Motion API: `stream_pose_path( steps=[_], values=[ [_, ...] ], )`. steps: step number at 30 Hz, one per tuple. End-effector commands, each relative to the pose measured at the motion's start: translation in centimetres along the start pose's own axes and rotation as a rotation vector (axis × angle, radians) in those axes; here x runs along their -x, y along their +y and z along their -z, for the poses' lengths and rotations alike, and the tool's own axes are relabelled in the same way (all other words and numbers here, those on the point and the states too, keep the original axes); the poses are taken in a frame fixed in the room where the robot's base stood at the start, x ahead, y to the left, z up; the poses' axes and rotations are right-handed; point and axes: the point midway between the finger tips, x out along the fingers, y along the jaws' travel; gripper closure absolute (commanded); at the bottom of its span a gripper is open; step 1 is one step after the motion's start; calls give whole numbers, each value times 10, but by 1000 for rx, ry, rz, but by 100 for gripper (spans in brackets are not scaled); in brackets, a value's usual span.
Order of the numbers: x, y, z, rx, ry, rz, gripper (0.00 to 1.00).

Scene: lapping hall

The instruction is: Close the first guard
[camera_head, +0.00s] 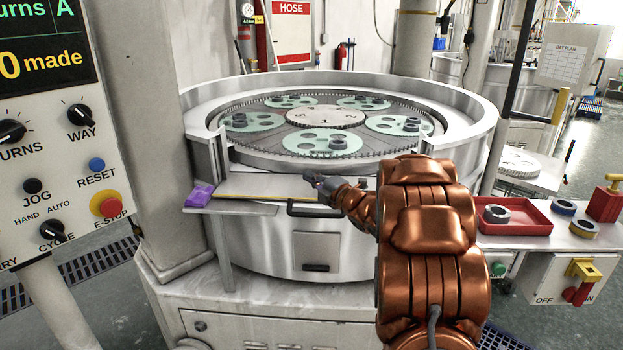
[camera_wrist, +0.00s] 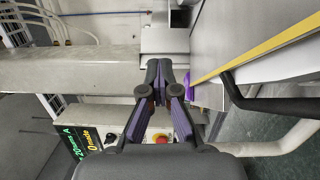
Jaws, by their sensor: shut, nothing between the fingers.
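The guard (camera_head: 262,186) looks like a light panel with a yellow edge strip, lying flat and outward at a gap in the front of the machine's round metal rim. A black bar handle (camera_head: 312,210) sits on its front side. In the wrist view the guard (camera_wrist: 224,38) runs along the right, with its yellow strip and the black handle (camera_wrist: 262,103) beside my fingers. My gripper (camera_head: 312,178) is shut and empty, just above the right part of the guard. In the wrist view my gripper (camera_wrist: 160,68) is apart from the handle. My arm hides the rim's right front.
Lapping plate (camera_head: 300,146) with green carriers lies inside the rim. A purple item (camera_head: 199,196) sits at the guard's left end. A control panel (camera_head: 65,150) and post (camera_head: 143,120) stand left. A red tray (camera_head: 513,218) is on a shelf at right.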

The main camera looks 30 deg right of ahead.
Motion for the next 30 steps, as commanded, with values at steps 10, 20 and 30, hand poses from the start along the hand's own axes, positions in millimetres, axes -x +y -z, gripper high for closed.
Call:
stream_pose_path(
  steps=[10,20,30],
  values=[
    [0,0,0,0,0,0,100],
    [0,0,0,0,0,0,79],
    [0,0,0,0,0,0,59]
  ],
)
